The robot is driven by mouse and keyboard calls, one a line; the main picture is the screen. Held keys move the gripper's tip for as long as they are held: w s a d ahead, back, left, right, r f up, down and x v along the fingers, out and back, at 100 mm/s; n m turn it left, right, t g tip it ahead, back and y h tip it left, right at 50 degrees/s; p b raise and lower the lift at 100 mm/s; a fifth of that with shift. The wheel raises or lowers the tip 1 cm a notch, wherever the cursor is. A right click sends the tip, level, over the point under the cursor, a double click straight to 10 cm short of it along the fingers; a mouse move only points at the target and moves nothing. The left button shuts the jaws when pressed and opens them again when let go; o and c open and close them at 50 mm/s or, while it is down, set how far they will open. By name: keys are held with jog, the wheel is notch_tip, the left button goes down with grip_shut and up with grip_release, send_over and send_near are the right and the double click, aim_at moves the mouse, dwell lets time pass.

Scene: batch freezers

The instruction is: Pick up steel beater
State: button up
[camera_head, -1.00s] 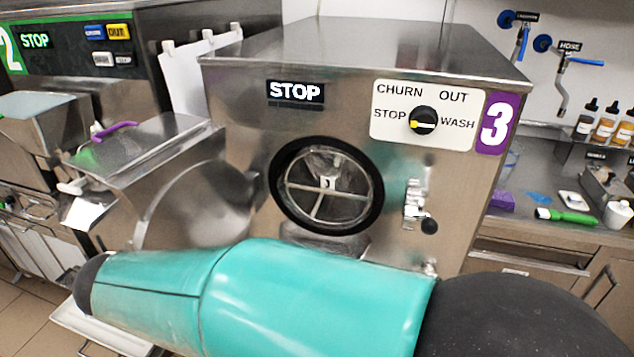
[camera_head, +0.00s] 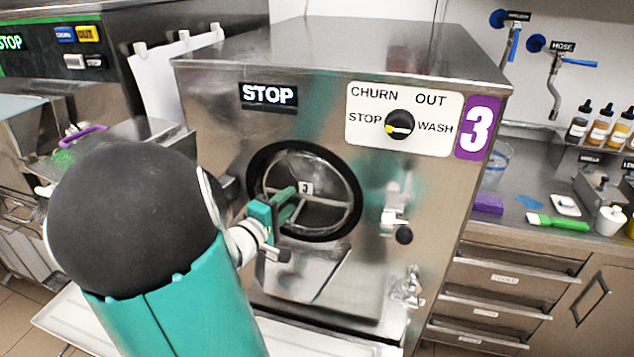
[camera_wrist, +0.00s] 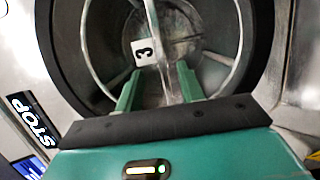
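The steel beater (camera_head: 328,204) sits in the round, black-rimmed opening of machine 3, with thin metal bars and a small tag marked 3 (camera_head: 305,187). In the wrist view the beater (camera_wrist: 152,18) and its tag (camera_wrist: 143,51) are close ahead. My gripper (camera_head: 290,199) is at the left part of the opening in the head view. In the wrist view my gripper's (camera_wrist: 158,82) two green fingers stand apart, with a metal bar of the beater showing between them. I see no finger closed on the bar. The beater's deeper part is hidden in the dark drum.
The front of machine 3 carries a dial (camera_head: 399,125), a lever valve (camera_head: 398,222) and a steel chute (camera_head: 308,272) below the opening. Machine 2 stands at the left. A counter with a green brush (camera_head: 558,223) and bottles (camera_head: 600,126) is at the right.

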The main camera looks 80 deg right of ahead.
aim_at(302, 191)
jog(key=x, duration=0.7)
jog(key=shift+s+d+f, duration=0.1)
jog(key=shift+d+f, duration=0.1)
jog(key=shift+d, duration=0.1)
grip_shut()
